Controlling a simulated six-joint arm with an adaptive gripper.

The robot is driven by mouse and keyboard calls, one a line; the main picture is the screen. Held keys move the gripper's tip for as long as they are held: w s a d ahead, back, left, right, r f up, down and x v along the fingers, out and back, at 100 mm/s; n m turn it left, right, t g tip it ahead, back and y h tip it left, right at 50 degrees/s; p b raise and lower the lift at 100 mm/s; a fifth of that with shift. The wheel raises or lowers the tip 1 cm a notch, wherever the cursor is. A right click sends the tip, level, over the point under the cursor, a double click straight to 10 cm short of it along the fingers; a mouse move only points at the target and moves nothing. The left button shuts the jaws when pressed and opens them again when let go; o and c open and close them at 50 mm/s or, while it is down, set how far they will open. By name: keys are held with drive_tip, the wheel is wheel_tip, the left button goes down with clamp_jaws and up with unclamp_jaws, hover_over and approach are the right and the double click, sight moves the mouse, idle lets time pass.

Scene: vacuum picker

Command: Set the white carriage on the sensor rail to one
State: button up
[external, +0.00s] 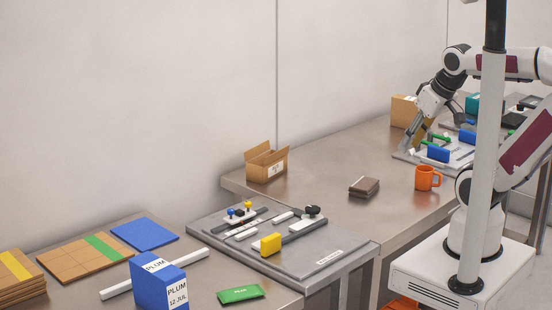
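My gripper (408,143) points down at the left side of the far grey board (404,156), at the back right. Its fingers are small and partly overlap my wrist, so I cannot tell whether they are open or shut. This board carries a blue block (438,153), green bars (440,138) and small white parts. A nearer grey board (345,259) carries dark rails, a yellow block (271,244), white bars (279,218) and knobs. I cannot make out which part is the white carriage on the sensor rail, or any scale marks.
An orange mug (426,178) and a brown stack (364,187) stand between the boards. An open carton (266,162) is by the wall. A blue PLUM box (157,284), green packet (240,294) and flat panels lie at front left. My pole partly hides the far board.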

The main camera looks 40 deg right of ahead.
clamp_jaws()
drive_tip(key=w+a+f+m+g+y, duration=0.1)
drive_tip(key=w+a+f+m, duration=0.3)
drive_tip(key=w, duration=0.6)
drive_tip(key=w+a+f+m+g+y, duration=0.2)
drive_tip(key=w+a+f+m+y, duration=0.2)
drive_tip(key=w+f+m, duration=0.3)
drive_tip(key=w+a+f+m+g+y, duration=0.1)
drive_tip(key=w+a+f+m, duration=0.4)
drive_tip(key=w, duration=0.9)
drive_tip(key=shift+w+a+f+m+y, duration=0.2)
drive_tip(key=shift+a+f+y, duration=0.1)
drive_tip(key=shift+f+y, duration=0.25)
drive_tip(key=shift+w+a+f+m+y, duration=0.15)
drive_tip(key=shift+a+f+m+y, duration=0.15)
drive_tip(key=shift+f, duration=0.3)
drive_tip(key=w+r+m, duration=0.1)
drive_tip(key=w+m, duration=0.1)
drive_tip(key=w+a+r+m+t+y, duration=0.1)
drive_tip(key=w+r+m, duration=0.1)
drive_tip(key=shift+w+a+m, duration=0.15)
drive_tip(key=shift+a+m, duration=0.05)
drive_tip(key=shift+m, duration=0.1)
